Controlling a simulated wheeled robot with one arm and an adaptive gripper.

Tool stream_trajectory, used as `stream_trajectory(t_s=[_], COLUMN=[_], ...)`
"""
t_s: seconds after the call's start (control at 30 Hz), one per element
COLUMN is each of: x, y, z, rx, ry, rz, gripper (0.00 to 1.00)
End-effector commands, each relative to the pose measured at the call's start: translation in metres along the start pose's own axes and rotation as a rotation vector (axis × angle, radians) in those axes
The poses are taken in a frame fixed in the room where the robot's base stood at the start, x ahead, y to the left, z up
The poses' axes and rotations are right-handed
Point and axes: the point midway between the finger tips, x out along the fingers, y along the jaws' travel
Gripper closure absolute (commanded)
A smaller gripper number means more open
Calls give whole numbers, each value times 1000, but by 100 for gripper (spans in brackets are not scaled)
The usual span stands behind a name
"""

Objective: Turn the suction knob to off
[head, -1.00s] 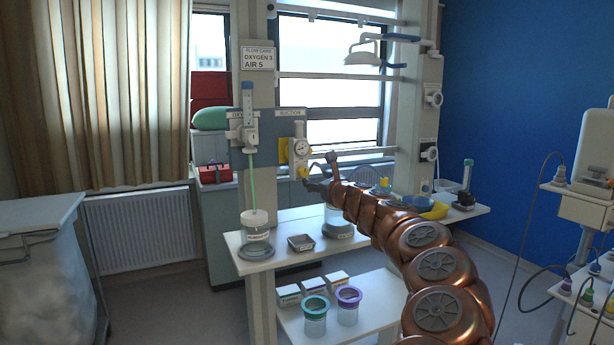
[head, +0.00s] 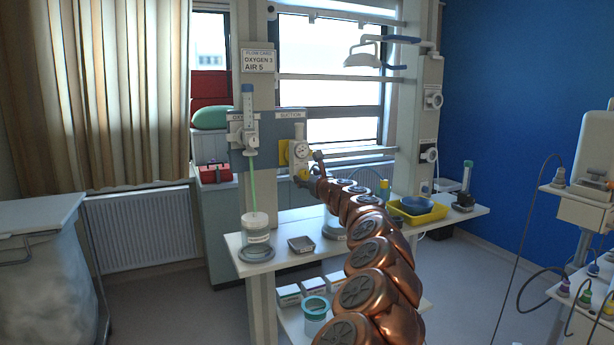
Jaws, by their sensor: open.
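The suction unit (head: 300,150) is mounted on the blue-grey wall panel under a SUCTION label, with a round white dial face on a yellow backing. My gripper (head: 311,172) is at the end of my copper arm, just right of and below the unit, close to the yellow knob. It is small in view and partly hidden by my wrist. I cannot tell whether it touches the knob. The knob's setting is too small to read.
An oxygen flowmeter (head: 248,125) with a green tube into a bottle (head: 255,230) stands left of the suction unit. A yellow tray (head: 418,216) holding a blue bowl sits right of my arm.

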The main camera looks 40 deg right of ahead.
Motion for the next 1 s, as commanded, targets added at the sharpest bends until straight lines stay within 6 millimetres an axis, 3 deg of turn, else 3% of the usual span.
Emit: stream_trajectory(t_s=[0.57, 1.0], x=[8, 7], y=[0, 0], z=[1, 1], rx=[0, 0], ry=[-2, -2], rz=[0, 0], gripper=[42, 88])
